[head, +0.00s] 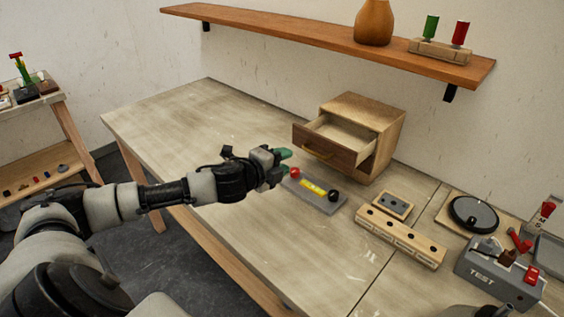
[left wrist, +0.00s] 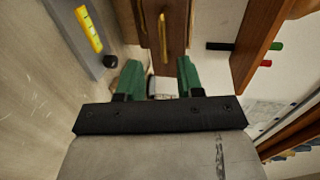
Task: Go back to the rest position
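My left gripper (head: 287,162) has green fingertips and reaches over the workbench (head: 165,125) from the left. It is in front of the wooden drawer box (head: 375,120), whose drawer (head: 325,145) is pulled out and looks empty inside. The fingers are apart with nothing held between them, which also shows in the left wrist view (left wrist: 158,78). My right gripper is not seen.
A wooden block with holes (head: 400,237), a black round device (head: 473,214) and a grey TEST box (head: 498,272) stand at the right. A shelf (head: 320,38) with a vase (head: 374,22) hangs above. The bench's left part is clear.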

